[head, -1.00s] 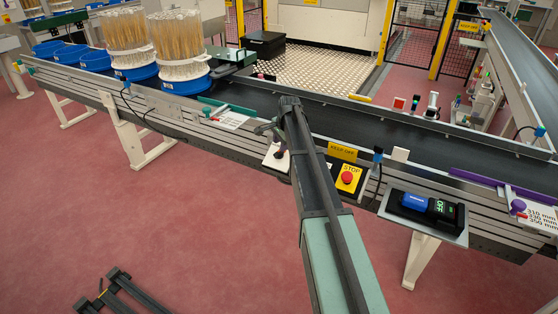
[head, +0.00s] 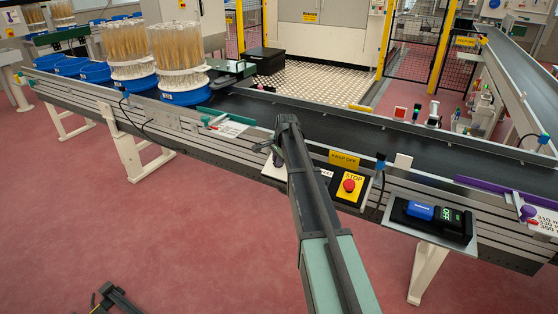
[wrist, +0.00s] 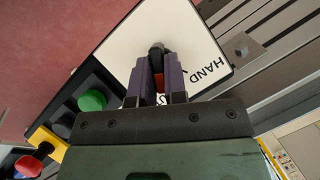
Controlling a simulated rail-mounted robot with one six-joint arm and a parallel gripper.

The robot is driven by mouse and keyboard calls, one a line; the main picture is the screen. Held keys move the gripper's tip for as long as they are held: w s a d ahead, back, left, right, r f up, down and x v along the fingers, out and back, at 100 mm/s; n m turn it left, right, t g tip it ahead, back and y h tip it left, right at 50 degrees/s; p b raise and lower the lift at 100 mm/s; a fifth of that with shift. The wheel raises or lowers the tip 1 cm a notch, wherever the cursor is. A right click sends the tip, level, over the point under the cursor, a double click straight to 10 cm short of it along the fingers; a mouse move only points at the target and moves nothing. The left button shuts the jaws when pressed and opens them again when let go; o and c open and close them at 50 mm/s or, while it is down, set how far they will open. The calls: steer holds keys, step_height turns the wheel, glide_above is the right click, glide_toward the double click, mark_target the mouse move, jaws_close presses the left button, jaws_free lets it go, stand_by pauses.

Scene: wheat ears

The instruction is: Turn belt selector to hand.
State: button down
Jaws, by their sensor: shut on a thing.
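The belt selector is a dark knob (wrist: 156,56) on a white plate (wrist: 118,48) in the wrist view. The plate bears the word HAND at its right; a second label near the fingers is mostly hidden. My gripper (wrist: 157,70) is shut on the knob, with one purple finger on each side of it. A small orange-red patch shows between the fingers. Which label the knob points to cannot be told. In the head view my arm hides most of the plate and knob, beside the conveyor's front rail.
Right of my arm are a red STOP button (head: 349,186) on a yellow plate and a tray (head: 398,221) with a blue and black device. A green button (wrist: 92,100) sits close to my gripper. Blue-based wheat holders (head: 187,97) stand on the belt at left.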

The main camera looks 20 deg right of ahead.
steer(key=n+g, duration=0.1)
steer(key=n, duration=0.1)
steer(key=n+g+h, duration=0.1)
steer(key=n, duration=0.2)
steer(key=shift+w+a+n+g, duration=0.1)
steer(key=shift+w+n+g, duration=0.1)
steer(key=shift+n+g, duration=0.1)
steer(key=n+h, duration=0.1)
steer(key=n, duration=0.1)
steer(key=n+g, duration=0.1)
steer(key=n, duration=0.1)
steer(key=shift+a+n+g+h, duration=0.15)
steer(key=shift+n+g+h, duration=0.15)
steer(key=shift+n+h, duration=0.1)
stand_by(0.3)
steer(key=c, duration=1.2)
jaws_free()
steer(key=shift+o, duration=0.2)
steer(key=shift+w, duration=0.1)
